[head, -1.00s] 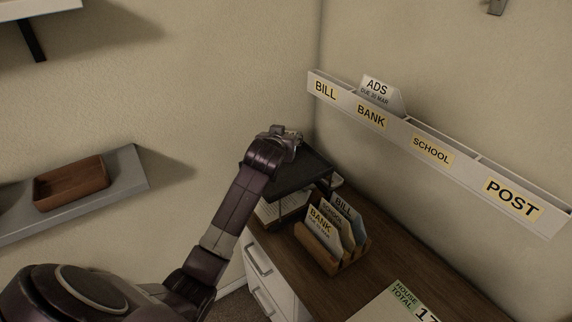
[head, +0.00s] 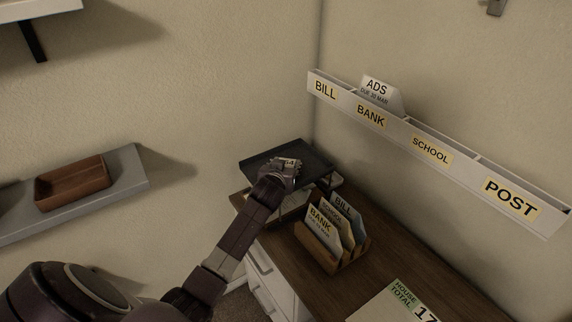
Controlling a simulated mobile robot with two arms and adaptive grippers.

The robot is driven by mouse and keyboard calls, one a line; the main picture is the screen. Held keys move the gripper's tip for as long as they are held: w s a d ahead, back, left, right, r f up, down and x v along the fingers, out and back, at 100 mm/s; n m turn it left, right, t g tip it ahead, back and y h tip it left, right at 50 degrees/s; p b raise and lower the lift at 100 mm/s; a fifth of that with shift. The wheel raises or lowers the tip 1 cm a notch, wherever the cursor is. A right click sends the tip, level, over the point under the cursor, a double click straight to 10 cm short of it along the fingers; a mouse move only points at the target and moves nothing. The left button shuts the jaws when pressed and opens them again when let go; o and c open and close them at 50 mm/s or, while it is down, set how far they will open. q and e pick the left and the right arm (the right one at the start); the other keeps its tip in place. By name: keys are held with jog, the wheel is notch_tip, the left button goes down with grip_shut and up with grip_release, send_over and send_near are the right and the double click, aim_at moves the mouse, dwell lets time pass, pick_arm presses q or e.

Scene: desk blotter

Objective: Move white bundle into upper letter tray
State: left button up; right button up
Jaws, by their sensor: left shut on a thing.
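The upper letter tray (head: 257,165) is dark and flat and stands at the back left corner of the desk. My left gripper (head: 284,166) is over this tray and shut on the white bundle (head: 290,162). Only a small pale part of the bundle with dark print shows; my gripper hides the rest. I cannot tell whether the bundle touches the tray floor. My right gripper is not in view.
A wooden sorter (head: 333,261) with BANK, SCHOOL and BILL cards stands just in front of the trays. A labelled wall rack (head: 403,137) holds an ADS card. A brown box (head: 72,184) sits on a wall shelf at left. A HOUSE TOTAL sheet (head: 390,305) lies on the desk.

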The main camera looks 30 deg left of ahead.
pick_arm(q)
jog(key=o, duration=1)
jog(key=v, duration=1.2)
jog(key=shift+r, duration=0.1)
